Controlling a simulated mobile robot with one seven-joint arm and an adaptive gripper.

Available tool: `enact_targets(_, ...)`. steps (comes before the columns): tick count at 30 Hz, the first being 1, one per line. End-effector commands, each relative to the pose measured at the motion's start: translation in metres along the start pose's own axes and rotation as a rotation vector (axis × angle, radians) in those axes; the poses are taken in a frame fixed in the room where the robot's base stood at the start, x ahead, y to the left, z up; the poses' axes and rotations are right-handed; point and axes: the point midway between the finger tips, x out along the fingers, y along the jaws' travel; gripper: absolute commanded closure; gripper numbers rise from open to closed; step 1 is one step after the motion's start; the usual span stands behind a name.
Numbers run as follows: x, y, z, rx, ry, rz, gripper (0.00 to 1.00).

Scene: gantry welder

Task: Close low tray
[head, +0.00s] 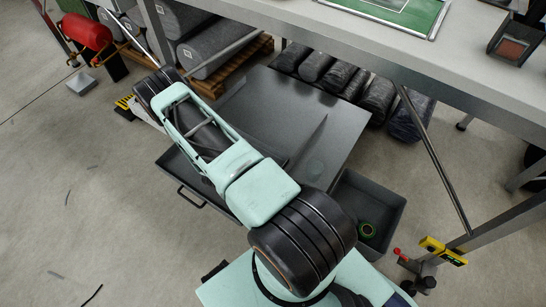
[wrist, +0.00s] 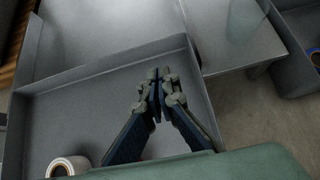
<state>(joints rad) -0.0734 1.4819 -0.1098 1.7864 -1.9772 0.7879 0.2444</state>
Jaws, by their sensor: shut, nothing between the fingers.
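The low tray is a shallow dark grey tray with a bar handle; in the head view its front wall (head: 172,171) sticks out from under the low grey table (head: 318,112), so it stands pulled out. My arm covers much of it there. In the wrist view its raised rim (wrist: 100,67) and bare floor (wrist: 60,122) show, with a white tape roll (wrist: 68,166) lying inside. My gripper (wrist: 158,76) is shut and empty, over the tray near a corner of its walls. Whether it touches a wall I cannot tell. In the head view my gripper cannot be made out.
A white-topped bench (head: 420,55) with slanted metal struts rises behind. Dark rolls (head: 345,78) lie beneath.

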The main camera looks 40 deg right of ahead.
Motion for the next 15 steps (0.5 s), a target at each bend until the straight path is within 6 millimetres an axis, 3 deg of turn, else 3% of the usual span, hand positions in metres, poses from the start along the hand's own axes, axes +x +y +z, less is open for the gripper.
enact_targets(3,0.010,-0.011,-0.016,-0.027,0.011,-0.004,1.00)
enact_targets(8,0.024,-0.012,-0.018,-0.030,0.012,-0.003,1.00)
enact_targets(15,0.073,-0.013,-0.021,-0.028,0.012,-0.005,1.00)
